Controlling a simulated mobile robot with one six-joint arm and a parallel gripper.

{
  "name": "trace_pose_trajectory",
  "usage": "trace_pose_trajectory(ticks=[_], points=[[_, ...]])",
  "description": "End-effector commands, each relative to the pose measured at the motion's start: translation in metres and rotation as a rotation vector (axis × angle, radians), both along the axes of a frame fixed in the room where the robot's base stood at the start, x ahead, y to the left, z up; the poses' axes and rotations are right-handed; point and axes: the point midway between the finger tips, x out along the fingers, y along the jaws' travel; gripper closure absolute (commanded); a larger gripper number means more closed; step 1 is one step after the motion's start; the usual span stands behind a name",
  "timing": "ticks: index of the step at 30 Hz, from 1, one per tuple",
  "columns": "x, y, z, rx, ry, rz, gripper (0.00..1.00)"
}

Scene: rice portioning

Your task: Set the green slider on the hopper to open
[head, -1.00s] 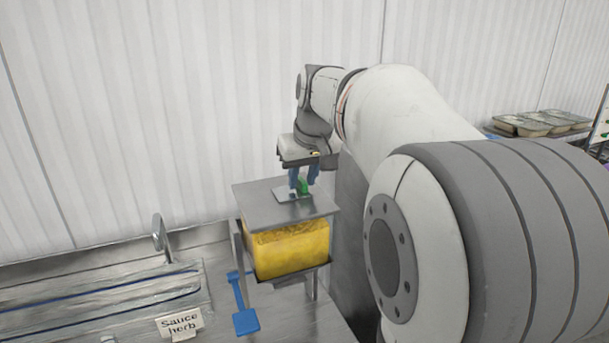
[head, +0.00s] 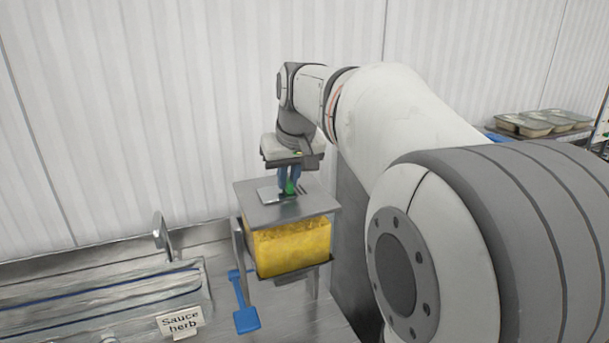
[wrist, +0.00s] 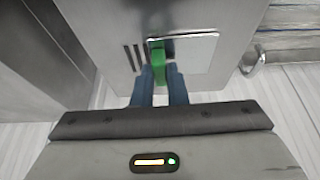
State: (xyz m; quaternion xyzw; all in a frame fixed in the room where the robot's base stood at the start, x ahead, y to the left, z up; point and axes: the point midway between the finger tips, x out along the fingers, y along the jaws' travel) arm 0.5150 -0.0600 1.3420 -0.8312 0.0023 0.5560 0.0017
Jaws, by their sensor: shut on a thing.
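The hopper (head: 244,196) is a grey metal box with a yellow-filled front (head: 292,250). On its top lies a thin metal slide plate (head: 268,196) with an upright green slider handle (head: 290,188). The handle also shows in the wrist view (wrist: 157,62), at the left end of the plate (wrist: 200,54). My gripper (head: 289,184) points down on the hopper top. Its blue fingers, also seen in the wrist view (wrist: 160,80), are shut on the green handle, which they partly hide. Dark slots (wrist: 133,58) show in the top beside the handle.
A blue scoop-like tool (head: 245,310) lies at the hopper's lower left. A "Sauce herb" card (head: 180,322) stands at the counter's front, near metal trays (head: 110,295). Several filled containers (head: 540,124) sit on a shelf at the right. A ribbed wall is behind.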

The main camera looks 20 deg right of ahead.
Motion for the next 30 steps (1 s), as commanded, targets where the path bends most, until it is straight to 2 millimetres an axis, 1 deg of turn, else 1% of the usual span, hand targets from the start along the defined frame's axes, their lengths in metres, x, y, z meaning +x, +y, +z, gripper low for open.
trace_pose_trajectory(ticks=[1,3,11,12,19,20,26,30], points=[[-0.0001,0.0062,0.0,-0.002,-0.002,0.005,1.0],[-0.0002,0.0101,0.0003,0.0,-0.002,0.002,1.0],[-0.0001,0.0115,0.0007,0.001,-0.002,0.002,1.0],[-0.0001,0.0116,0.0007,0.002,-0.002,0.002,0.86],[0.0,0.0112,0.0005,0.0,-0.002,0.002,0.67],[0.0,0.0112,0.0005,0.0,-0.002,0.002,0.65],[-0.0002,0.0109,0.0006,0.0,-0.001,0.002,0.65],[-0.0032,0.0106,0.0088,-0.001,-0.004,0.002,0.65]])
